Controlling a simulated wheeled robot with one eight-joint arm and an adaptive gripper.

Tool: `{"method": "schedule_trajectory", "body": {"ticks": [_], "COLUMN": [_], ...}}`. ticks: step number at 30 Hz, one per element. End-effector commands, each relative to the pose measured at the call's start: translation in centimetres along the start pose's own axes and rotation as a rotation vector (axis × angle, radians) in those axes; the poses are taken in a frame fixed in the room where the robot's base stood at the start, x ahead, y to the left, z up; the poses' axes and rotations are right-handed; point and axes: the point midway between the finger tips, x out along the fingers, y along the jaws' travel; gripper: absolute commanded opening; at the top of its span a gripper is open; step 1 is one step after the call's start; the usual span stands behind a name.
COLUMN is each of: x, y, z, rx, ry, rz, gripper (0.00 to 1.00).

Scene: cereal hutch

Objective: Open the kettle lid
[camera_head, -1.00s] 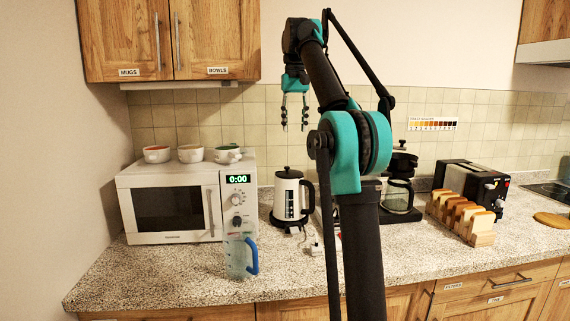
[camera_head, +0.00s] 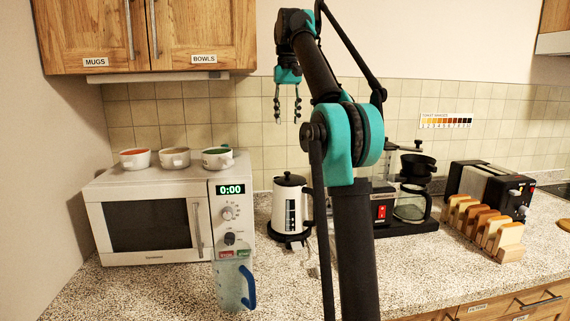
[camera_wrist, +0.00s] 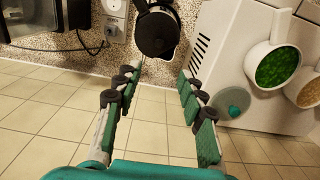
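A white kettle (camera_head: 290,212) with a black lid and black handle stands on its base on the counter, right of the microwave. The lid looks closed. In the wrist view the black kettle lid (camera_wrist: 157,34) is seen from above, beyond the fingertips and between their lines. My gripper (camera_head: 288,112) hangs fingers down, well above the kettle and in front of the tiled wall. In the wrist view my gripper (camera_wrist: 158,82) has its fingers wide apart with nothing between them. My arm hides part of the counter right of the kettle.
A microwave (camera_head: 150,222) stands left of the kettle with several bowls or mugs on top. A clear jug (camera_head: 230,285) with a blue handle stands in front. A coffee maker (camera_head: 410,208), a toaster (camera_head: 480,186) and a bread rack (camera_head: 508,254) are to the right.

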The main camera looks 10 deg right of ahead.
Motion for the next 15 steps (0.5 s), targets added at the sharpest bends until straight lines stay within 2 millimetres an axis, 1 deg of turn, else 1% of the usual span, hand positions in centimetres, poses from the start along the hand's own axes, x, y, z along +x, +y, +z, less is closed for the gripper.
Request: {"method": "schedule_trajectory", "body": {"ticks": [5,8,11,15], "x": [0.5,1.4,2.8,5.0], "y": [0.0,0.0,0.0,0.0], "z": [0.0,0.0,0.0,0.0], "rx": [0.000,0.000,0.000,0.000], "ry": [0.000,0.000,0.000,0.000], "rz": [0.000,0.000,0.000,0.000], "gripper": [0.40,0.40,0.40,0.40]}}
